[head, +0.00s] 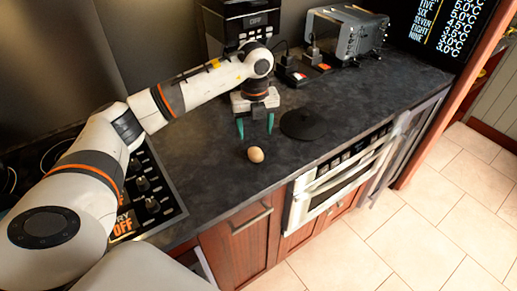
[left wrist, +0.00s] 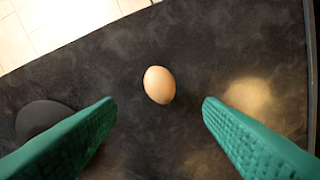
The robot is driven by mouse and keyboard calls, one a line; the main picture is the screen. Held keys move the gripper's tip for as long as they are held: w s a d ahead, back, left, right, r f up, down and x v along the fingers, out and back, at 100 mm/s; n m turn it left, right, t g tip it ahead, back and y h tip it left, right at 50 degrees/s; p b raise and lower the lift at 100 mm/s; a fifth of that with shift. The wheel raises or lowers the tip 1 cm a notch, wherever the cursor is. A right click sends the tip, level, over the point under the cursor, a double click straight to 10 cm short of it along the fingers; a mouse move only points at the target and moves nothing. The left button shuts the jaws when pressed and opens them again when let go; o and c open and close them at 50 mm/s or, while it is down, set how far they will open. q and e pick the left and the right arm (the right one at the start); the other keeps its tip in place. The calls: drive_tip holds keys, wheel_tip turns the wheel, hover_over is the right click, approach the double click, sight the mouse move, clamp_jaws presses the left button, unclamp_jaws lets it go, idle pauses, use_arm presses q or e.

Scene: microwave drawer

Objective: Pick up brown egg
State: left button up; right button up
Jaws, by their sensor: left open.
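The brown egg (head: 256,155) lies on the dark countertop near its front edge in the head view. In the left wrist view the egg (left wrist: 159,85) shows between and beyond the two green fingertips. My left gripper (head: 255,127) is open and empty, pointing down behind the egg in the head view. The fingers (left wrist: 158,102) are spread well wider than the egg and do not touch it. My right gripper is not in view.
A black round disc (head: 303,124) lies on the counter right of the gripper. A coffee machine (head: 243,22) and a toaster (head: 347,33) stand at the back. A stove (head: 150,200) is at left. The counter (head: 210,165) around the egg is clear.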

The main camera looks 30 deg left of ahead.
sight(256, 149)
use_arm(q)
wheel_tip(256, 149, down, 2)
drive_tip(key=shift+s+f, duration=0.15)
drive_tip(key=shift+f, duration=0.05)
drive_tip(key=shift+f+p, duration=0.3)
drive_tip(key=shift+f, duration=0.35)
wheel_tip(256, 149, down, 4)
drive_tip(key=shift+d+r+p, duration=0.1)
drive_tip(key=shift+r+p, duration=0.15)
drive_tip(key=shift+p, duration=0.75)
drive_tip(key=shift+f, duration=0.65)
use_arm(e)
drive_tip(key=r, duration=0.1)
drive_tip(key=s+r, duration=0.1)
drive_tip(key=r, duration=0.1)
use_arm(q)
drive_tip(key=c, duration=0.7)
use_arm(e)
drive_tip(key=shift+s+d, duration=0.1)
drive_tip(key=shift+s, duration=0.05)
